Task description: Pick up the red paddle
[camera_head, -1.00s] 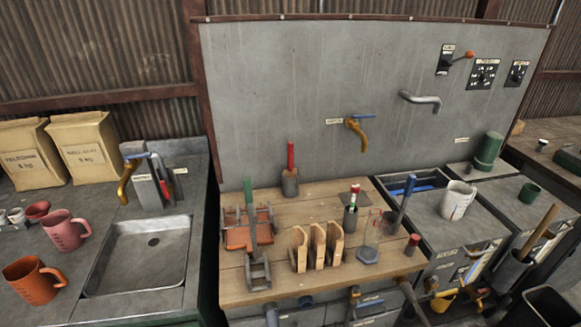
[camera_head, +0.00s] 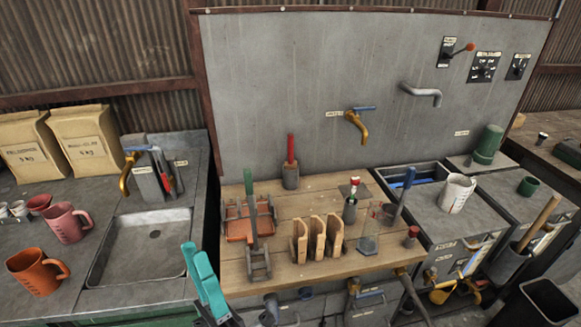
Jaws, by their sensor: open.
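My gripper (camera_head: 196,251), with teal fingers, is at the bottom of the view, in front of and left of the bench's front edge. It is open, with nothing seen between its fingers, and is well apart from the paddle.
A green-handled tool (camera_head: 250,205) stands by an orange tray (camera_head: 238,228) between my gripper and the paddle. A sink (camera_head: 105,265) lies left.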

